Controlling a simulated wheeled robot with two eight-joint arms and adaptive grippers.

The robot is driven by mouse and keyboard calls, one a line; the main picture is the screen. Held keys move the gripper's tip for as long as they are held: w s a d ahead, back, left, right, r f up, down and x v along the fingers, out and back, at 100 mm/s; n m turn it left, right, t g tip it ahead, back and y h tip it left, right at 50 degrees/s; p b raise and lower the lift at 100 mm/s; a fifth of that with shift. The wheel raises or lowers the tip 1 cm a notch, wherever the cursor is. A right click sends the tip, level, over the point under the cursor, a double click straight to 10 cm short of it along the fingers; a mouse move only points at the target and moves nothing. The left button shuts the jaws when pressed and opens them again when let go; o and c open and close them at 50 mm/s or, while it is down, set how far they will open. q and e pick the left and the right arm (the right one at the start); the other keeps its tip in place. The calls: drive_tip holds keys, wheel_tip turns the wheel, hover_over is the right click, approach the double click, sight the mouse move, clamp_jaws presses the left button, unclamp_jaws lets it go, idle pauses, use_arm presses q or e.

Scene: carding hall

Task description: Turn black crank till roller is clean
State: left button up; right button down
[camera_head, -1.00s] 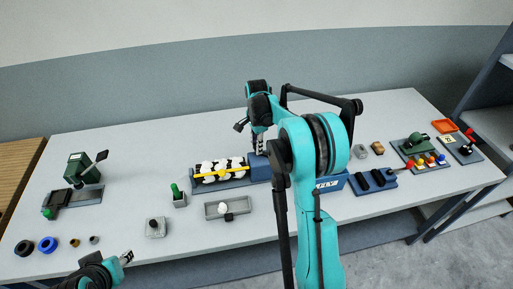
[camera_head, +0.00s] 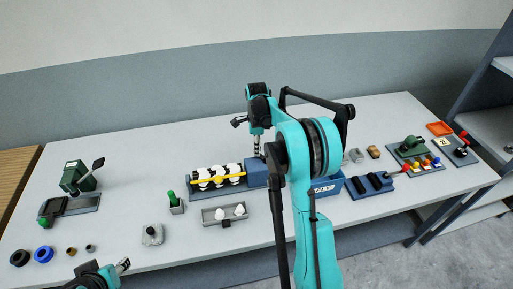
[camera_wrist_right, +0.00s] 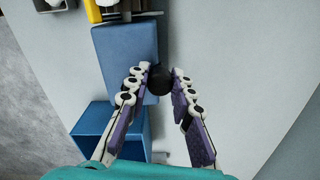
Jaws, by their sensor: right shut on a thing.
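The roller (camera_head: 207,183) is dark with white fibre tufts on it, under a yellow bar (camera_head: 230,178), left of a blue housing (camera_head: 258,172). The blue housing also shows in the right wrist view (camera_wrist_right: 125,65). My right gripper (camera_head: 257,150) points down behind the housing. In the wrist view its fingers close on the round black crank knob (camera_wrist_right: 159,80); the crank's arm is hidden. A grey tray (camera_head: 210,221) in front of the roller holds white tufts. My left gripper (camera_head: 122,266) is low at the left, empty-looking, its jaws unclear.
A blue open bin (camera_head: 325,188) stands right of the housing, partly behind my right arm. A green-handled tool (camera_head: 172,199) stands left of the tray. Green devices stand at far left (camera_head: 78,177) and right (camera_head: 411,146). The back of the table is clear.

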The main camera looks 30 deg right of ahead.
drive_tip(key=c, duration=1.3)
unclamp_jaws()
wheel_tip(320, 180, up, 12)
